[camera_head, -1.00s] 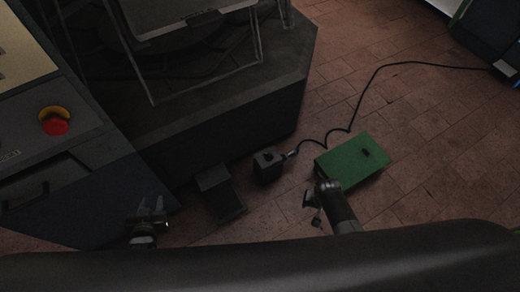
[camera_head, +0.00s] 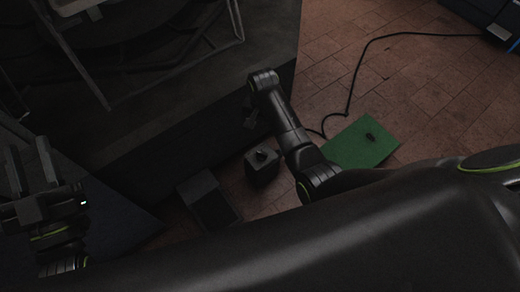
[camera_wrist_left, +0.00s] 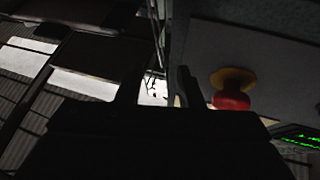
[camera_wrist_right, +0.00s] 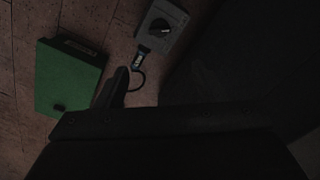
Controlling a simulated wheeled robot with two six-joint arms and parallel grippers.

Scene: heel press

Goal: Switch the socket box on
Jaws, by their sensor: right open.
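The socket box (camera_head: 262,172) is a small grey block on the floor beside the dark machine base. Its black rotary knob (camera_head: 262,154) faces up in the head view. In the right wrist view the socket box (camera_wrist_right: 174,40) shows its knob (camera_wrist_right: 160,26) and a plug with a cable at one edge. My right gripper (camera_head: 251,112) is above and beyond the box, apart from it; one finger shows in the right wrist view, the other is lost in the dark. My left gripper (camera_head: 30,168) is open and empty at the far left, with both fingers apart.
A green box (camera_head: 362,143) lies on the brick floor right of the socket box. A black cable (camera_head: 352,88) runs across the floor. A dark pedal-like block (camera_head: 208,198) stands left of the socket box. A red emergency button (camera_wrist_left: 231,100) shows near my left gripper.

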